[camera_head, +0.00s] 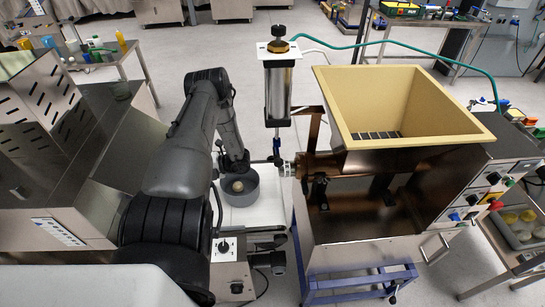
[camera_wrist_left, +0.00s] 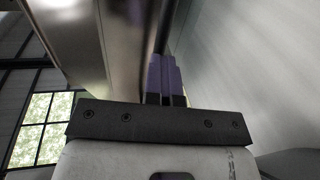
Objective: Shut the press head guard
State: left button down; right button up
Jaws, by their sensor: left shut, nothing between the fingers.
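The press (camera_head: 280,85) stands in the middle of the head view, with an upright metal cylinder under a white top plate and a thin rod below it. I cannot clearly make out its head guard or tell how far it is open. A grey round, bowl-like part (camera_head: 256,191) sits low beside the rod, below my left arm's wrist. My left arm arches over from the lower left, and its gripper is hidden in the head view. In the left wrist view my left gripper (camera_wrist_left: 163,62) is shut and empty, its purple fingers close beside a smooth metal surface (camera_wrist_left: 128,50).
A machine with a large cream hopper (camera_head: 400,100) stands just right of the press. A slotted steel machine (camera_head: 50,110) stands at the left. A green hose (camera_head: 390,43) runs from the press top to the right.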

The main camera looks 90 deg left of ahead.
pick_arm(q)
jog(key=c, duration=1.8)
grip_release()
jog(key=shift+w, duration=0.2)
jog(key=o, duration=0.3)
jog(key=shift+s+r, duration=0.1)
jog(key=shift+s, duration=0.1)
jog(key=o, duration=0.3)
jog(key=shift+o, duration=0.2)
jog(key=v, duration=0.7)
jog(key=shift+w, duration=0.3)
